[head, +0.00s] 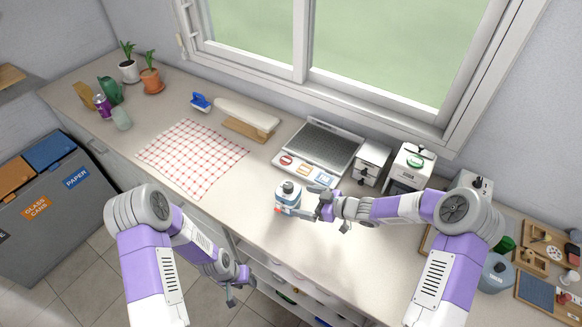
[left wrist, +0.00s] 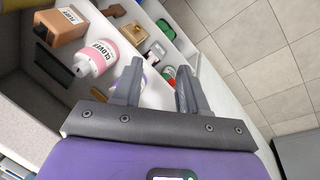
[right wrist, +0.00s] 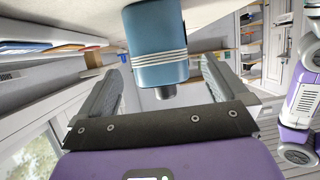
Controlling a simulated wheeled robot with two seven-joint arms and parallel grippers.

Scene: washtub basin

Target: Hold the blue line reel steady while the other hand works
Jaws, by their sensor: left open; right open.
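A blue canister-like thing with a dark knob (head: 288,196) stands on the counter near its front edge. In the right wrist view it appears as a blue cylinder with pale bands (right wrist: 158,50); I cannot tell for sure that it is the blue line reel. My right gripper (head: 311,202) is open just to its right, its fingers pointing at it. In the right wrist view the cylinder lies between and beyond the open fingertips (right wrist: 157,75). My left gripper (head: 240,286) is open and empty, low in front of the counter; its fingers (left wrist: 158,80) show apart.
A scale-like tray (head: 318,150) and a grey box (head: 371,162) stand behind. A checkered cloth (head: 190,157) lies left, with a small blue item (head: 201,102) beyond. Shelves below the counter hold a pink-and-white bottle (left wrist: 97,58) and other items. Counter between cloth and canister is clear.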

